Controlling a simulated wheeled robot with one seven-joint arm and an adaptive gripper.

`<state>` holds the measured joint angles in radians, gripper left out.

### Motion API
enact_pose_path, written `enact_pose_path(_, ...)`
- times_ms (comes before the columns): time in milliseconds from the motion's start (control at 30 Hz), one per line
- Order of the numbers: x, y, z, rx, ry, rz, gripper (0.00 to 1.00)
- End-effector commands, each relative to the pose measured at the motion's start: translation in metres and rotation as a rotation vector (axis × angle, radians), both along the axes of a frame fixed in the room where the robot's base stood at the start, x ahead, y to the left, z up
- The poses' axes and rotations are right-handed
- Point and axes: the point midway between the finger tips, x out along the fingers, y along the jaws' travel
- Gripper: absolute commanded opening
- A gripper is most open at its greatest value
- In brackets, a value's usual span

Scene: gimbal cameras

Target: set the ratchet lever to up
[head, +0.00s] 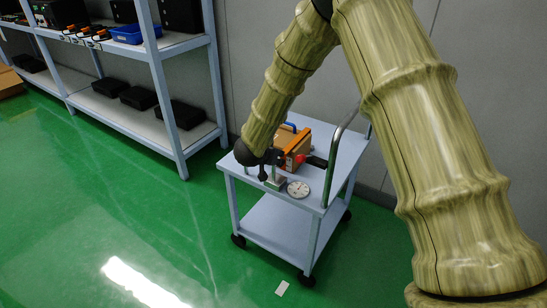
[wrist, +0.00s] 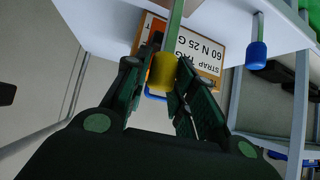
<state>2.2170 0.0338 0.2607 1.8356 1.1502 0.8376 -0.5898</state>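In the wrist view, a metal rod with a yellow end cap (wrist: 163,72) reaches in from the top and stands between the fingers of my gripper (wrist: 160,76). The fingers lie close on both sides of the cap; I cannot tell whether both touch it. A second rod with a blue cap (wrist: 257,54) stands apart to the right. I cannot tell for sure which rod is the ratchet lever. Behind them is a box with an orange edge and an upside-down label (wrist: 196,50) reading "STRAP" and "60 N 25 G". In the head view, my gripper is dark and small over the cart.
The light blue cart (head: 236,170) carries a brown and orange box (head: 296,141), a red part (head: 299,159) and a round white dial (head: 298,189). A curved metal handle (head: 331,165) rises at its right. Shelves (head: 160,85) stand at left.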

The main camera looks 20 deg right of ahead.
Motion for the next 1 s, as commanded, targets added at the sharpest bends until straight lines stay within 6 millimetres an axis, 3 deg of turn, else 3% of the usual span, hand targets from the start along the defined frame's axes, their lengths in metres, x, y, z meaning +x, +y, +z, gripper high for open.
enact_pose_path(67,0.000,0.000,0.000,0.000,0.000,0.000,0.44)
enact_pose_path(467,-0.004,0.002,0.002,0.001,0.002,0.001,0.44)
enact_pose_path(1000,-0.056,0.043,0.057,0.000,0.001,0.002,0.44)
